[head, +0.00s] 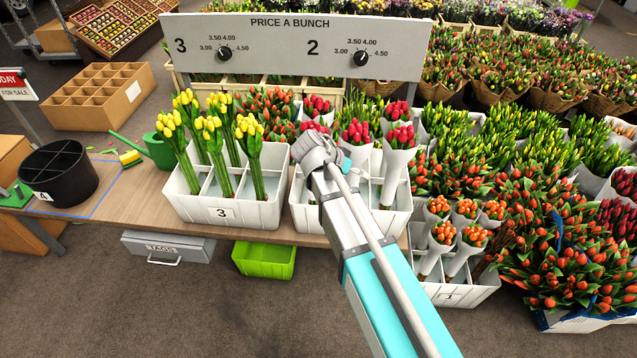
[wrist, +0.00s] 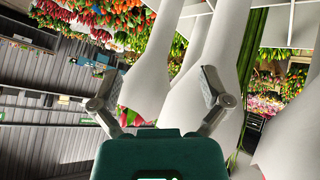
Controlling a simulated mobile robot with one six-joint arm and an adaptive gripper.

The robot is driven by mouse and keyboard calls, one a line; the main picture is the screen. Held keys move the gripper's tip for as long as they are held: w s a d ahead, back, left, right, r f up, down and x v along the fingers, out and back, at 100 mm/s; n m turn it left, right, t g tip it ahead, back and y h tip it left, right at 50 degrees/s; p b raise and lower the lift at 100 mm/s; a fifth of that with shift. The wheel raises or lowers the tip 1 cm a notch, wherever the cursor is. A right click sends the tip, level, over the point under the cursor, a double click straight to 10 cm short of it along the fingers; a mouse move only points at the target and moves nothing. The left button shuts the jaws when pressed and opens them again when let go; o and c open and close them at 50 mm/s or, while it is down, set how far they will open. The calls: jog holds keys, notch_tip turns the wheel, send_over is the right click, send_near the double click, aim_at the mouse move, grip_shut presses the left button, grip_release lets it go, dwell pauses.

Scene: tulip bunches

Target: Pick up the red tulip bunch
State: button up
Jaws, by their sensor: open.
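Several red tulip bunches (head: 398,137) in white paper wraps stand in a white divided crate (head: 395,221); my arm hides some of it. In the wrist view my gripper (wrist: 163,75) is open, its two fingers spread wide. A white-wrapped bunch (wrist: 150,72) with some red at its flower end shows between the fingers, and more white wraps (wrist: 225,60) lie close to the right finger. Whether the fingers touch a wrap I cannot tell. In the head view my wrist covers the crate's left part, and the fingertips are hidden.
A crate of yellow tulips (head: 218,212) stands left of the red ones. Orange bunches (head: 443,233) stand in a crate to the right. A price panel (head: 290,45) stands behind. A black bucket (head: 62,175) and green watering can (head: 160,150) stand on the bench's left.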

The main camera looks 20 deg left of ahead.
jog(key=s+a+f+t+b, duration=0.1)
jog(key=s+a+t+b, duration=0.1)
jog(key=a, duration=0.8)
jog(key=s+a+f+m+t+b, duration=0.1)
jog(key=a+b, duration=0.4)
jog(key=a, duration=0.6)
jog(key=s+t, duration=0.1)
jog(key=t, duration=0.1)
jog(key=shift+s+f+m+t, duration=0.15)
jog(key=shift+s+m+t, duration=0.1)
jog(key=shift+m+t, duration=0.05)
jog(key=shift+d, duration=0.1)
jog(key=b+x, duration=0.3)
jog(key=x, duration=0.5)
jog(key=shift+w+f, duration=0.15)
jog(key=shift+w, duration=0.1)
jog(key=shift+d, duration=0.1)
jog(key=shift+b+x, duration=1.3)
jog(key=shift+x, duration=1.3)
jog(key=shift+s+f, duration=0.1)
grip_shut()
